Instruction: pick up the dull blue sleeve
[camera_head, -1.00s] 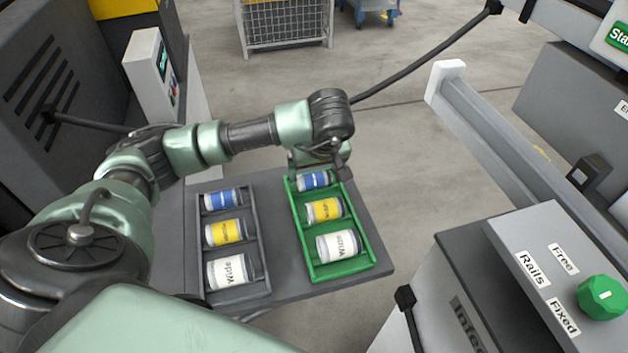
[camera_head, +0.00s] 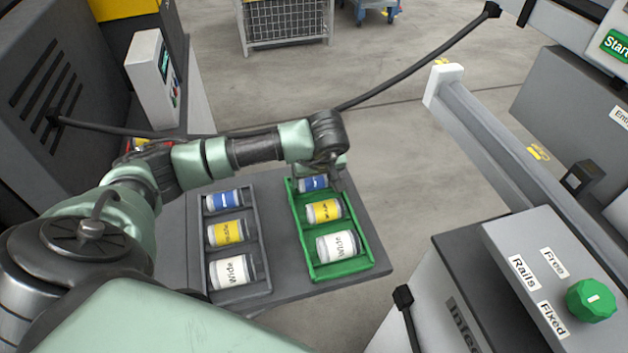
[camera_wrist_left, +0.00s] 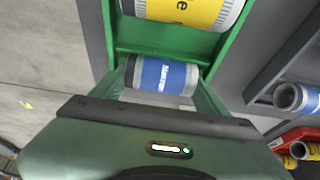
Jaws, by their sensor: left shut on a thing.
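A dull blue sleeve (camera_head: 313,183) with a grey body lies in the far slot of the green tray (camera_head: 343,272). It also shows in the left wrist view (camera_wrist_left: 163,76), lying crosswise between the fingers. My left gripper (camera_head: 318,177) reaches down over it from above and is shut on it; the hand covers part of it. A second blue sleeve (camera_head: 223,200) lies in the far slot of the grey tray (camera_head: 264,240). My right gripper is in neither view.
Yellow (camera_head: 324,211) and white (camera_head: 338,246) sleeves lie nearer in the green tray. The grey tray also holds yellow (camera_head: 227,232) and white (camera_head: 232,271) sleeves. A panel with a green knob (camera_head: 591,299) stands at the right. A rail (camera_head: 480,130) rises beyond it.

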